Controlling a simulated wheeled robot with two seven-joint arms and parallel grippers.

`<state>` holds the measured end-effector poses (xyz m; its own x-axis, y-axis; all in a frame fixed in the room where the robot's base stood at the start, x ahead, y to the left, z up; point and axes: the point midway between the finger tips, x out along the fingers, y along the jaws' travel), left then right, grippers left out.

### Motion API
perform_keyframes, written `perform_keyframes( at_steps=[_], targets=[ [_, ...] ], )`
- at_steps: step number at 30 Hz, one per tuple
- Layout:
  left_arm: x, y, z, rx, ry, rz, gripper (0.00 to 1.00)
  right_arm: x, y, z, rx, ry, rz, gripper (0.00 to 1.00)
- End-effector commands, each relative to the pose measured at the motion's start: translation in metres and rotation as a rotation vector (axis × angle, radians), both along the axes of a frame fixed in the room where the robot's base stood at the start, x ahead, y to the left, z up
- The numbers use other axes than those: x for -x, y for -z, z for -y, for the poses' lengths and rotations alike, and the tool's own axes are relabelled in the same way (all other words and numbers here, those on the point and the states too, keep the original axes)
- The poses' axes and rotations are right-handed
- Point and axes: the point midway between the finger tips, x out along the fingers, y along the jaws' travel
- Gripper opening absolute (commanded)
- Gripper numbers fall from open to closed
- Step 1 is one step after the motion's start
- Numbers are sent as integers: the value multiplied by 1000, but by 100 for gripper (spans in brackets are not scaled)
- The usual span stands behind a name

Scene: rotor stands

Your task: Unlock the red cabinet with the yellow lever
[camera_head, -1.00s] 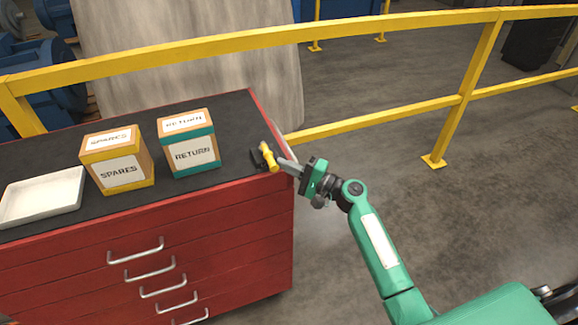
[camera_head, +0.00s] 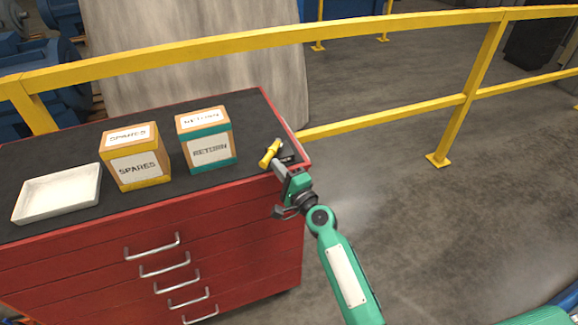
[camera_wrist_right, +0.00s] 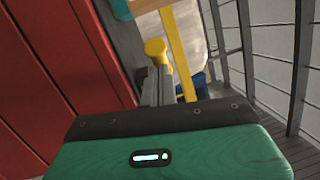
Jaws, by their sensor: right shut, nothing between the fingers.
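The red cabinet (camera_head: 235,225) fills the lower left of the head view, with its drawers shut. The yellow lever (camera_head: 270,153) sits on the right end of its dark top, near the front right corner. It slants from upper right to lower left. My right gripper (camera_head: 279,168) is shut and empty, with its fingertips right against or just beside the lever; I cannot tell whether they touch. In the right wrist view, the lever's yellow knob (camera_wrist_right: 155,48) shows just beyond the shut fingers (camera_wrist_right: 152,85). My left gripper is out of view.
A SPARES box (camera_head: 136,158), a RETURN box (camera_head: 207,141) and a white tray (camera_head: 58,193) stand on the cabinet top. A yellow railing (camera_head: 380,126) runs behind the cabinet.

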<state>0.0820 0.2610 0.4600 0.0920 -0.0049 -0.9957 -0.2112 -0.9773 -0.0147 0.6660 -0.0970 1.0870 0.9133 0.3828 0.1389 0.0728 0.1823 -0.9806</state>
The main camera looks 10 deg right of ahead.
Motion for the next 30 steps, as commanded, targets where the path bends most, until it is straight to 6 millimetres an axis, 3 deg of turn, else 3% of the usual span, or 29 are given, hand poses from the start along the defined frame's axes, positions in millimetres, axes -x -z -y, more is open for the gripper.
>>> perform_keyframes(
  at_steps=[3, 12, 30],
  targets=[
    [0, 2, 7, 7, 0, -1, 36, -2, 1, -10, 0, -1, 0, 0],
    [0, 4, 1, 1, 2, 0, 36, -9, 0, -26, -1, -1, 0, 0],
    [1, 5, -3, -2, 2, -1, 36, -12, -1, -35, -1, -6, 0, 0]
  ],
)
